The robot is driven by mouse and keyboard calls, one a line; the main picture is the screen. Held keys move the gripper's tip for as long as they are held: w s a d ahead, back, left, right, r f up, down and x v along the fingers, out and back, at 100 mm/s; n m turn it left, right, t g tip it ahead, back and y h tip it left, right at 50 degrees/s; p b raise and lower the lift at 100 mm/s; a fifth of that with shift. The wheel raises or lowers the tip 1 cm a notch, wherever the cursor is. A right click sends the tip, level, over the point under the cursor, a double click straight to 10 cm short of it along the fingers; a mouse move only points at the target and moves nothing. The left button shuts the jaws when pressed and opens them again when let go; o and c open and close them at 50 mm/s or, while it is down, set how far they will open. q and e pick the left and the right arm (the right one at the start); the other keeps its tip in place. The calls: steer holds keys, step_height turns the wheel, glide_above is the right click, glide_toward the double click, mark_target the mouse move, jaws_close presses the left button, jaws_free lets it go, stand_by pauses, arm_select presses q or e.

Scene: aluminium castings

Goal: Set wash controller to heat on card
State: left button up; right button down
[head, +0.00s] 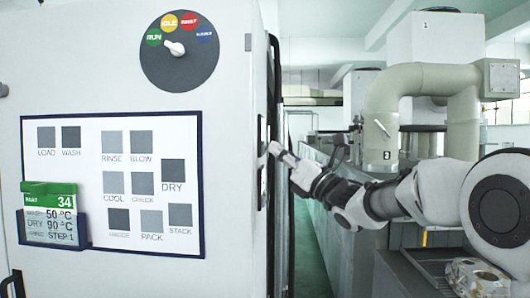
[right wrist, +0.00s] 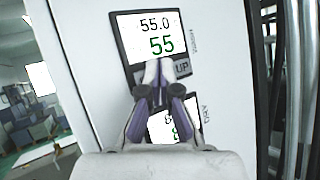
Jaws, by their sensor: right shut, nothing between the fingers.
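The heat card (head: 50,215), with a green top reading HEAT 34, stands in a blue holder on the white panel. It shows 50 °C, then DRY 90 °C and STEP 1; the first label is hard to read. The wash controller (right wrist: 152,35) shows 55.0 in black above 55 in green, with a grey UP button (right wrist: 182,68) below. My right gripper (head: 274,150) is at the cabinet's side face. In the right wrist view its closed fingertips (right wrist: 158,68) are at the controller's lower edge, left of the UP lettering; contact is unclear. My left gripper is not seen.
A second display (right wrist: 165,126), beside the word DRY, is partly hidden behind my fingers. A round dial (head: 178,50) points toward RUN. A metal casting (head: 478,277) lies at lower right. A narrow green-floored aisle (head: 308,250) runs beside the cabinet.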

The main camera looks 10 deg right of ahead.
steer(key=shift+w+a+b, duration=0.1)
steer(key=shift+a+b, duration=0.25)
steer(key=shift+b, duration=0.15)
stand_by(0.3)
steer(key=shift+d, duration=0.1)
steer(key=shift+s+d+b, duration=0.2)
steer(key=shift+d+b, duration=0.35)
steer(key=shift+d, duration=0.1)
steer(key=d+b, duration=0.1)
steer(key=d, duration=0.1)
steer(key=s+d+b, duration=0.1)
steer(key=d, duration=0.1)
steer(key=shift+s+d, duration=0.2)
steer(key=shift+d, duration=0.2)
stand_by(0.6)
